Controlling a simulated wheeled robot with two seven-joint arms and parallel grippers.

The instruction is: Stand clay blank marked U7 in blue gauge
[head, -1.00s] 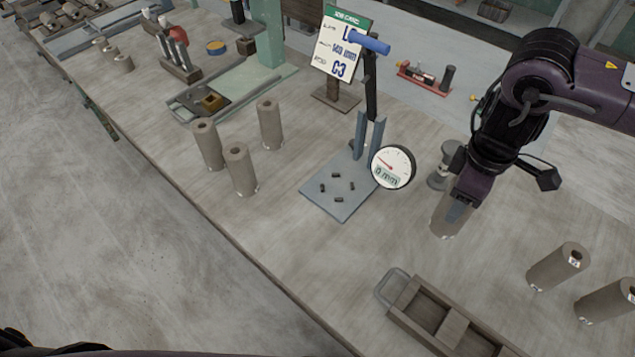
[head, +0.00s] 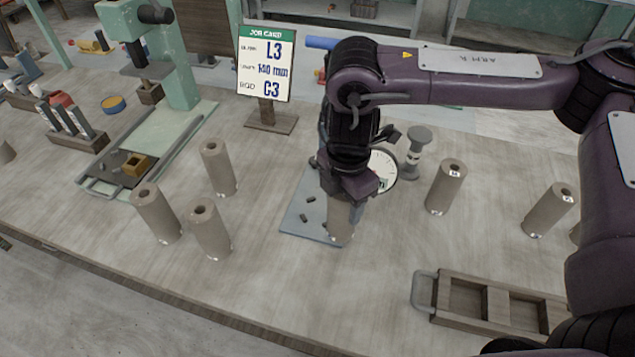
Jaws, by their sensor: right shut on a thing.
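The gauge has a blue-grey base plate (head: 296,218) with several small dark pegs on it. Its round white dial (head: 384,165) is partly hidden behind my right arm. My right gripper (head: 346,196) is shut on a grey-brown clay blank (head: 340,224), held upright over the right part of the plate. I cannot tell whether its lower end touches the plate, and no U7 mark is readable on it. My left gripper is not in view.
Blanks stand left (head: 219,168), (head: 156,214), (head: 209,232) and right (head: 446,187), (head: 550,210) of the gauge. A job card (head: 266,62) stands behind. A wooden tray (head: 437,295) lies front right. The bench front centre is clear.

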